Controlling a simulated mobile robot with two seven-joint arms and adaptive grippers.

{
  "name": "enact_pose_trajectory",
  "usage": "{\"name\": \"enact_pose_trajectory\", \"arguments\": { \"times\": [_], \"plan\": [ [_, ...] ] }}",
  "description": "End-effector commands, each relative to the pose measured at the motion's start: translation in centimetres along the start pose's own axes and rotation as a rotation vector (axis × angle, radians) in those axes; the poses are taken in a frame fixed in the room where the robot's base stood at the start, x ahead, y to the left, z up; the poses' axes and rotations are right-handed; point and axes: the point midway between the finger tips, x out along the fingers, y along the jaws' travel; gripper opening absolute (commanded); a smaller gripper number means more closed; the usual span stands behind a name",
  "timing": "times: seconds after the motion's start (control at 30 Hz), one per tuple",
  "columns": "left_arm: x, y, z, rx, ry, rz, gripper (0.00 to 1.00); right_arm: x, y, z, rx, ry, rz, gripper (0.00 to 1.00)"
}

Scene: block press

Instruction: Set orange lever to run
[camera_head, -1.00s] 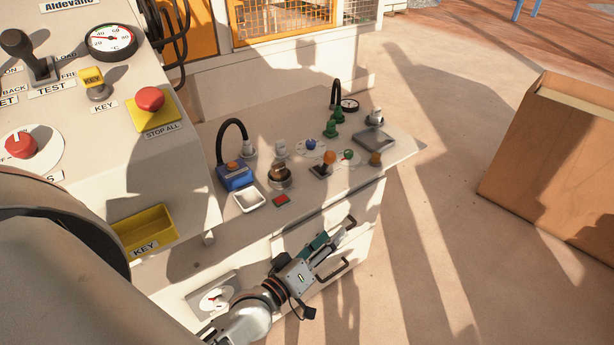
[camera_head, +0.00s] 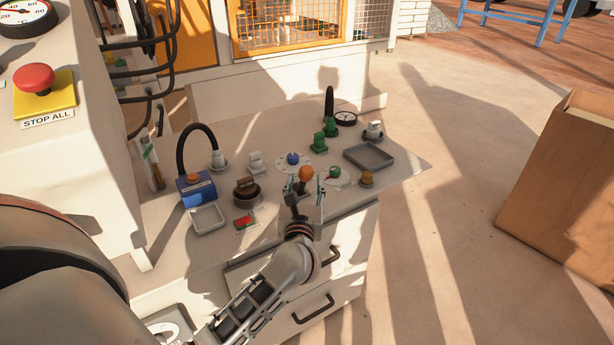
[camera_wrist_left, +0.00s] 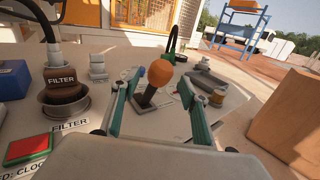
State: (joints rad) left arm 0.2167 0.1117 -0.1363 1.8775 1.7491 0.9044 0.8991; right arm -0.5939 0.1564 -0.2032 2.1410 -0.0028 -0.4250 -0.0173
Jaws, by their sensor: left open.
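The orange lever (camera_head: 305,173) is a round orange knob on a dark stem, standing on the bench panel. It also shows in the left wrist view (camera_wrist_left: 160,72), where its stem leans a little and rises from a grey base. My left gripper (camera_head: 306,188) is open at the lever. In the left wrist view its two green-edged fingers stand on either side of the knob and stem, with gaps visible. I cannot tell whether either finger touches the lever. The lever's run label is not readable. My right gripper is not in view.
Near the lever are a blue knob on a dial (camera_head: 292,158), a green knob (camera_head: 335,172), a brown filter cap (camera_head: 246,188), a red button (camera_head: 244,221) and a grey tray (camera_head: 369,156). A cabinet with the stop button (camera_head: 34,78) stands left. A cardboard box (camera_head: 560,190) stands right.

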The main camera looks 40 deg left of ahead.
Motion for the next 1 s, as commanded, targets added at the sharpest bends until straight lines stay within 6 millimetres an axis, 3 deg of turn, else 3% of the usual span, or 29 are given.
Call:
{"name": "enact_pose_trajectory", "arguments": {
  "times": [0.1,0.3,0.63,0.67,0.8,1.0],
  "plan": [
    [1.9,0.1,-0.1,0.003,-0.001,0.002,0.45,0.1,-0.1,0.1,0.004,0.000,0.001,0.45],
    [3.8,0.0,-0.2,0.005,0.001,0.000,0.45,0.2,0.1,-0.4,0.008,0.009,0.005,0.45],
    [4.2,0.0,-0.1,0.004,0.000,0.000,0.45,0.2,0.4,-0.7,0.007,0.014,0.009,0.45],
    [4.2,0.0,-0.1,0.004,0.000,0.000,0.39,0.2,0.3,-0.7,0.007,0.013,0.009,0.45],
    [4.2,0.0,-0.1,0.005,0.000,0.000,0.03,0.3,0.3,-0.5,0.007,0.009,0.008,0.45],
    [4.2,0.1,0.0,0.003,0.002,0.000,0.00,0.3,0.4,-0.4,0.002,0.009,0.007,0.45]
  ]
}}
